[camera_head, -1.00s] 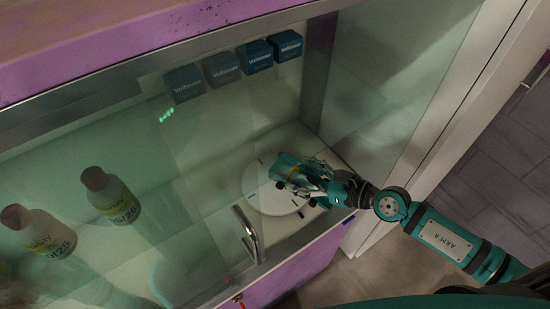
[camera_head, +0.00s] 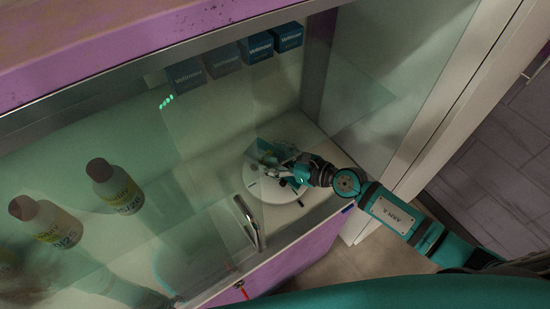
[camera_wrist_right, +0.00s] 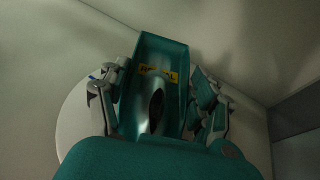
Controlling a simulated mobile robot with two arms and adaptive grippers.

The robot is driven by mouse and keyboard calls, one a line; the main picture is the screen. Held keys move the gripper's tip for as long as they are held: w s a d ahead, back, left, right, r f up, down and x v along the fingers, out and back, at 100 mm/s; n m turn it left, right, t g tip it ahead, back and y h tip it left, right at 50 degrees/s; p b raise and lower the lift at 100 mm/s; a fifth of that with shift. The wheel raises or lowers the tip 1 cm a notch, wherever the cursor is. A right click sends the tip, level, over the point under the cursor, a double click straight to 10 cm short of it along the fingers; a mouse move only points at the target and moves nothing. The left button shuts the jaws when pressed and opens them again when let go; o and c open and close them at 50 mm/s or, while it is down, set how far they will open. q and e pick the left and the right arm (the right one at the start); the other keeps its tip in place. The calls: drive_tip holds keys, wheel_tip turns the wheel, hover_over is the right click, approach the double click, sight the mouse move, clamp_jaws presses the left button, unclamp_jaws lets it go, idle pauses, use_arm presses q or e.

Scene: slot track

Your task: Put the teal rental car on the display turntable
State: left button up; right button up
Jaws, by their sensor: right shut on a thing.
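The teal rental car (camera_head: 264,149) is in the grip of my right gripper (camera_head: 281,164), inside the glass case. In the right wrist view the car (camera_wrist_right: 158,105) sits between the two fingers of the gripper (camera_wrist_right: 157,85), with a yellow label on it. The display turntable (camera_head: 262,190) is a white disc with dark marks on the case floor, below the car. Its pale rim also shows in the right wrist view (camera_wrist_right: 73,128). The gripper hides part of the car, and I cannot tell whether the car touches the disc. My left gripper is not in view.
Several blue boxes (camera_head: 286,37) stand in a row at the back. Bottles (camera_head: 113,187) stand at the left behind glass. A curved metal handle (camera_head: 248,222) is at the front, left of my right arm. A white case post (camera_head: 440,100) rises at the right.

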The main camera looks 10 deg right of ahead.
drive_tip(key=shift+f, duration=0.15)
drive_tip(key=o, duration=0.9)
drive_tip(key=shift+o, duration=0.7)
drive_tip(key=shift+r, duration=0.25)
drive_tip(key=b+v, duration=0.2)
drive_tip(key=v, duration=1)
